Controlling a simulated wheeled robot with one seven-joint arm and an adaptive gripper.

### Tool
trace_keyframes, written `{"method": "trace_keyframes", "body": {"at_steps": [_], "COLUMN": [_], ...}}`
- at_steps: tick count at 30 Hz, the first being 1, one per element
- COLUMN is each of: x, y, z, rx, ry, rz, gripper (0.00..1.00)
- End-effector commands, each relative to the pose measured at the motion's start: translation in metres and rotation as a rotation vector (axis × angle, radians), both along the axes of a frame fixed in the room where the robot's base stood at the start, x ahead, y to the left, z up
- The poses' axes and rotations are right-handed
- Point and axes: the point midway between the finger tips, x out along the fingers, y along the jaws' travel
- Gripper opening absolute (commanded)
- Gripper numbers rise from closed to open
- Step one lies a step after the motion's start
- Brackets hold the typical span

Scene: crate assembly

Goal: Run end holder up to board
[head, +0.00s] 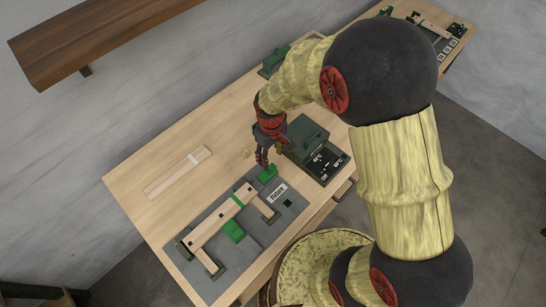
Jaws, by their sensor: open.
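Another green block (233,231) is beside the board's middle. My gripper (262,162) is open, pointing down just over and beside the far green block. Whether its fingers touch the block cannot be told.
A dark green box-shaped unit (307,135) with a black labelled panel stands close to the right of my gripper. A pale slotted strip (178,172) lies on the table's left side, with bare wood around it. A brown shelf (95,38) hangs on the wall above.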

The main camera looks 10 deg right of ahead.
Motion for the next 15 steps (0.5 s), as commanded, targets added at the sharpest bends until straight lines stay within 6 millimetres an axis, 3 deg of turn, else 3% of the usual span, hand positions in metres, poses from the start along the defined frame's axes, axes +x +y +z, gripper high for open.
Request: {"method": "trace_keyframes", "body": {"at_steps": [5, 15], "x": [0.001, 0.000], "y": [0.000, 0.000], "z": [-0.009, -0.058], "rx": [0.000, 0.001], "ry": [-0.002, -0.001], "rz": [0.022, 0.020], "gripper": [0.47, 0.47]}}
